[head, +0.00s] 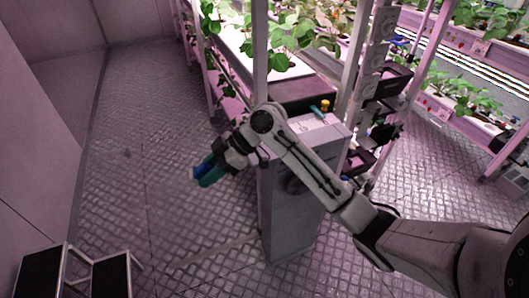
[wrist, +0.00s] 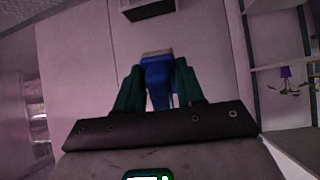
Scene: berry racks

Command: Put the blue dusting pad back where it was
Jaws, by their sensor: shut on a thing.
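My gripper (head: 207,174) is at the left end of my outstretched arm, held over open floor to the left of the grey cabinet. In the wrist view its two teal fingers (wrist: 158,90) are shut on the blue dusting pad (wrist: 157,72). The pad has a paler, tan-grey end beyond the fingertips. In the head view only a small blue part of the pad (head: 203,165) shows beside the teal fingers. The place where the pad was cannot be told from these frames.
A grey cabinet (head: 293,205) carries a small teal item (head: 317,113) and a yellow-orange item (head: 325,105) on top. Plant racks (head: 290,66) stand behind it. Dark-topped steps (head: 42,272) stand at the lower left. The metal floor (head: 130,180) at left is clear.

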